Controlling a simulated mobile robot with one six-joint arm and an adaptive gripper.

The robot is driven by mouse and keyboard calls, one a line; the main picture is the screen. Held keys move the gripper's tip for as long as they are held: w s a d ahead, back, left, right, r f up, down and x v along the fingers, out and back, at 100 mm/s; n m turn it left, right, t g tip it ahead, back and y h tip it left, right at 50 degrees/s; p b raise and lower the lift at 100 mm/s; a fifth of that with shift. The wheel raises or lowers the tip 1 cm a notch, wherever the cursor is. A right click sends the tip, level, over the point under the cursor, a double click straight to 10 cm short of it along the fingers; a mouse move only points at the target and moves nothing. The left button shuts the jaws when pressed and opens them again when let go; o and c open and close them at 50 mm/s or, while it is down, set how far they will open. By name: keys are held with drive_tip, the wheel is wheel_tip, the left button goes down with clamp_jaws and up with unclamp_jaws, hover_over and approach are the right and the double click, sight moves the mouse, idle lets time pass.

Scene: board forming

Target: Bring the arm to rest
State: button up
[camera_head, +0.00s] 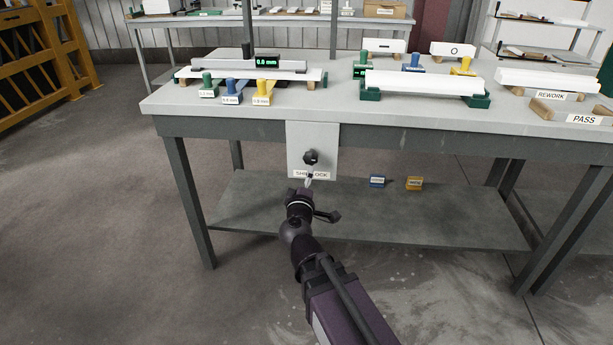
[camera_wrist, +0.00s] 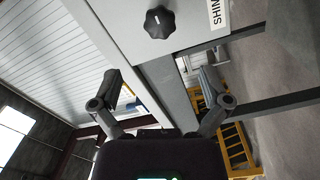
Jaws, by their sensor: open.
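My gripper (camera_wrist: 163,88) is open and empty in the wrist view, its two fingers spread apart. In the head view my arm reaches up from the bottom, and my gripper (camera_head: 309,182) is just below and in front of the black knob (camera_head: 311,157). The knob sits on a grey panel (camera_head: 313,137) on the table's front, above a label that is partly covered by my gripper. In the wrist view the knob (camera_wrist: 160,22) is beyond the fingertips and not between them.
The workbench (camera_head: 400,120) carries white boards, a display reading 0.8 mm (camera_head: 267,61) and coloured handled gauges. The floor at left is clear; yellow railing (camera_head: 35,75) stands beyond.

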drive_tip(key=shift+s, duration=0.1)
idle(0.3)
drive_tip(key=s+d+f+m+g+h, duration=0.1)
drive_tip(key=d+f+m+g+h, duration=0.3)
drive_tip(key=d, duration=0.5)
drive_tip(key=s+d+f+m+g+h, duration=0.15)
drive_tip(key=d+f+m+g, duration=0.3)
drive_tip(key=d, duration=0.45)
drive_tip(key=s+d+f+m+g+y, duration=0.55)
drive_tip(key=s+f+g, duration=0.45)
drive_tip(key=s, duration=0.2)
wheel_tip(320, 180, up, 36)
drive_tip(key=p, duration=3.6)
drive_tip(key=shift+w+y, duration=0.25)
drive_tip(key=shift+y, duration=0.05)
